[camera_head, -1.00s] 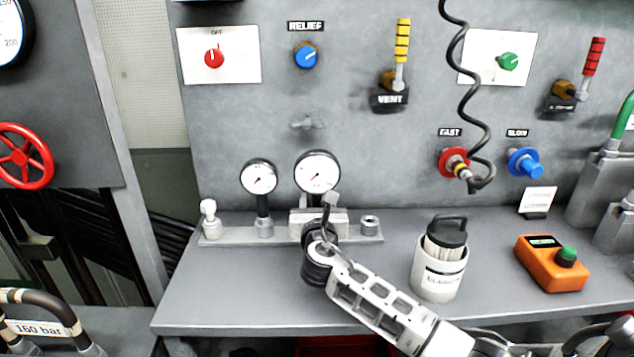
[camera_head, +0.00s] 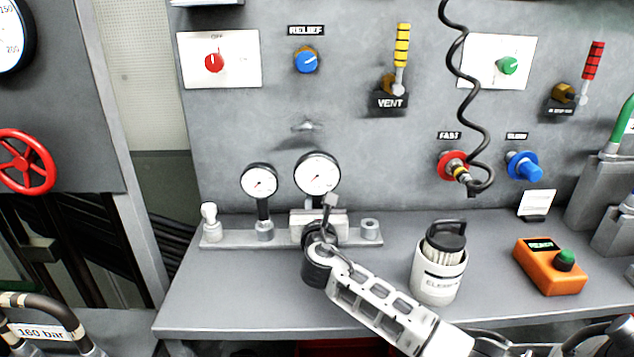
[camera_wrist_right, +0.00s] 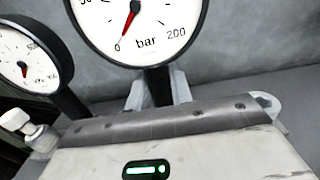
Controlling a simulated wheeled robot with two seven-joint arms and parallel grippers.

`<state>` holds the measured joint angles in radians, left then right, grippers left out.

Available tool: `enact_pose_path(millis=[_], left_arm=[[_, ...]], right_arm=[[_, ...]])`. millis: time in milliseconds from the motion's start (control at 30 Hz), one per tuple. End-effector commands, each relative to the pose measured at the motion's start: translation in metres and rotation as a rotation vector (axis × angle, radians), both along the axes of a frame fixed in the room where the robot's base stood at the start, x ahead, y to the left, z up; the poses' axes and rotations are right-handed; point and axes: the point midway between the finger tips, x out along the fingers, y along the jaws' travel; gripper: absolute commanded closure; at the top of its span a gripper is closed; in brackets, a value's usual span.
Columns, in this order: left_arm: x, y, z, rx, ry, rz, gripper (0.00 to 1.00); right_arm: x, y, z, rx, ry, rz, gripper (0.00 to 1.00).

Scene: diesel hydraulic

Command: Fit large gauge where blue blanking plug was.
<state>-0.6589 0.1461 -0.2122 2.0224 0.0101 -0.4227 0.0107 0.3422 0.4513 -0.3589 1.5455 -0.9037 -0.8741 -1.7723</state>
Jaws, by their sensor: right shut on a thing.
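The large gauge (camera_head: 317,174), with a white dial and black rim, stands upright above the back of the bench. Its dial also shows in the right wrist view (camera_wrist_right: 140,22), reading near 0 bar. My right gripper (camera_head: 324,212) is shut on the large gauge, at its stem below the dial. The gripper hides the foot of the stem and the manifold spot behind it, so I cannot tell whether the gauge is seated. The manifold strip (camera_head: 285,237) runs along the bench. No blue blanking plug is recognisable on it. My left gripper is not in view.
A small gauge (camera_head: 259,182) stands close left of the large one, and a white-topped fitting (camera_head: 210,222) at the strip's left end. An open-topped metal port (camera_head: 370,228) is at the right. A labelled canister (camera_head: 438,275) and orange box (camera_head: 550,268) stand farther right.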

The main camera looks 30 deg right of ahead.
Motion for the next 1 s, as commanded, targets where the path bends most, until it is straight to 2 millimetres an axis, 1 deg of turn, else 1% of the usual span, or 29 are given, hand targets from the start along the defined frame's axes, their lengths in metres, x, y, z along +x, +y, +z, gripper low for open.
enact_pose_path(millis=[33,1000], left_arm=[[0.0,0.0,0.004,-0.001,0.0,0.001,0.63],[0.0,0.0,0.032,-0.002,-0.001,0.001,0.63]], right_arm=[[0.001,-0.001,0.01,-0.006,-0.013,0.0,1.0],[0.001,0.0,0.031,-0.002,-0.008,0.0,1.0]])
